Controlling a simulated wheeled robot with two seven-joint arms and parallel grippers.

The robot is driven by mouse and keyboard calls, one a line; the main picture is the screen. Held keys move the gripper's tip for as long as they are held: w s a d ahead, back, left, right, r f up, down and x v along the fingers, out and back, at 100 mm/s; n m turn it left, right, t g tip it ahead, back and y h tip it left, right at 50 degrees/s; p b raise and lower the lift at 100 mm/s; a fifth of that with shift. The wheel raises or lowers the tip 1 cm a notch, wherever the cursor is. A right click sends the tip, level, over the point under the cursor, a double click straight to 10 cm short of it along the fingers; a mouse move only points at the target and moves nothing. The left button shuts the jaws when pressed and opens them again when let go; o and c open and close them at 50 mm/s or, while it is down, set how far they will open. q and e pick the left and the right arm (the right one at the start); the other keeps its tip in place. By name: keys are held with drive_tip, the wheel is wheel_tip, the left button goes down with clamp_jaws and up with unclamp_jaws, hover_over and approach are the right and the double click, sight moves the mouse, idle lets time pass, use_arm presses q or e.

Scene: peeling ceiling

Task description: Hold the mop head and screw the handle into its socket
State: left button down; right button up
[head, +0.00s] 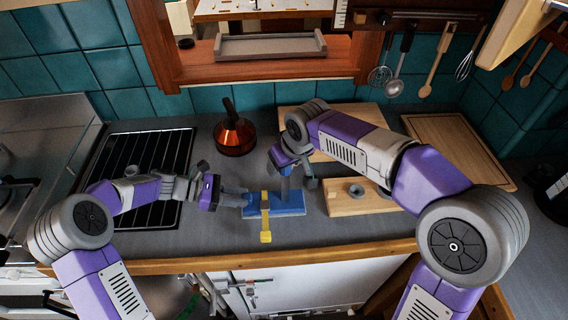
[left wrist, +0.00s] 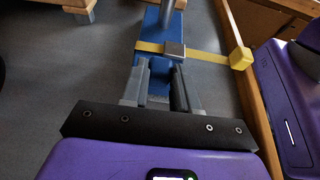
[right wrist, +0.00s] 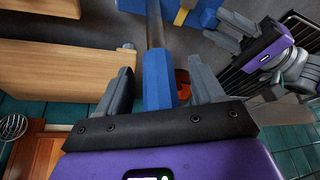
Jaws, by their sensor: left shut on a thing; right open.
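The blue mop head (head: 290,204) lies on the grey counter, with a yellow bar (head: 265,215) across it that ends in a small block. My left gripper (head: 243,197) is shut on the left end of the mop head; its fingers also show on the blue body (left wrist: 152,48) in the left wrist view. The handle stands roughly upright over the mop head, with a grey pole (right wrist: 154,22) and a blue grip (right wrist: 157,78). My right gripper (right wrist: 160,62) is open, its fingers on either side of the blue grip with gaps. How deep the pole sits in the socket cannot be told.
A wooden block (head: 345,205) with a grey ring (head: 357,190) stands right of the mop head. A copper kettle (head: 233,135) is behind, and a black rack (head: 140,165) lies left. A cutting board (head: 455,145) is at the right. The counter's wooden front edge (head: 220,262) is close.

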drive_tip(key=w+v, duration=0.1)
drive_tip(key=v, duration=1.3)
drive_tip(key=shift+a+r, duration=0.35)
drive_tip(key=shift+r, duration=0.15)
drive_tip(key=s+a, duration=0.2)
drive_tip(key=s, duration=1.1)
drive_tip(key=shift+s, duration=0.4)
use_arm(q)
drive_tip(key=c, duration=0.8)
unclamp_jaws()
